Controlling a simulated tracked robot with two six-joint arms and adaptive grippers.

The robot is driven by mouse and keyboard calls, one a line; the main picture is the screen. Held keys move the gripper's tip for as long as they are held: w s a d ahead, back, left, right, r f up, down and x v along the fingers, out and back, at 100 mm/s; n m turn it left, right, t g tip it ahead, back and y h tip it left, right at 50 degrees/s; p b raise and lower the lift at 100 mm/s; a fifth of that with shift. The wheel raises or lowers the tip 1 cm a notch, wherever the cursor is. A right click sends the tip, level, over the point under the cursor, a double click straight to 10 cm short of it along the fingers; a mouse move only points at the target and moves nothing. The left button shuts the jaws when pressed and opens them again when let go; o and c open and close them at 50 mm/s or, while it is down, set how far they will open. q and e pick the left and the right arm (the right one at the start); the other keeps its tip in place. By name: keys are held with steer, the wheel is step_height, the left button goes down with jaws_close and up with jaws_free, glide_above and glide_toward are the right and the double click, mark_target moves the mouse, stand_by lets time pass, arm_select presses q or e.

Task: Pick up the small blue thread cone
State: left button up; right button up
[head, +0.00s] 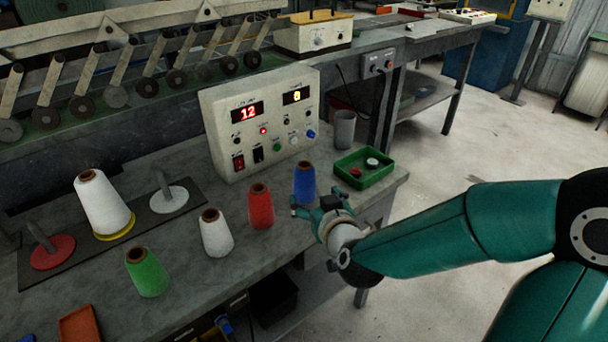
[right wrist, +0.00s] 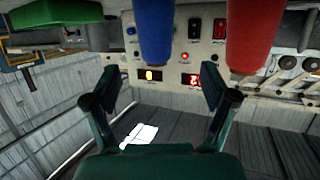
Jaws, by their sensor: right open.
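The small blue thread cone (head: 304,178) stands upright on the grey bench, right of the red cone (head: 261,207). My right gripper (head: 317,202) is open and empty, just in front of the blue cone in the head view; its fingers overlap the cone's lower part. In the right wrist view, which is upside down, the blue cone (right wrist: 154,38) lies beyond the two spread fingers, between them sideways and toward the top. The red cone (right wrist: 250,40) is at the right there. Contact with the blue cone cannot be told. My left gripper is not in view.
A green tray (head: 386,179) and a grey cup (head: 345,129) stand right of the blue cone. A control box (head: 225,140) with red digits stands behind. White (head: 216,236) and green (head: 147,275) cones stand further left. The bench edge is close in front.

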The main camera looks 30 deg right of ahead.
mark_target(308, 183)
steer(key=x, duration=0.4)
steer(key=shift+w+f, duration=0.15)
steer(key=shift+f, duration=0.05)
steer(key=shift+d+x, duration=0.15)
steer(key=shift+x, duration=1.25)
steer(key=shift+d+x, duration=0.2)
steer(key=shift+x, duration=1.25)
steer(key=shift+r, duration=0.1)
steer(key=c, duration=1.4)
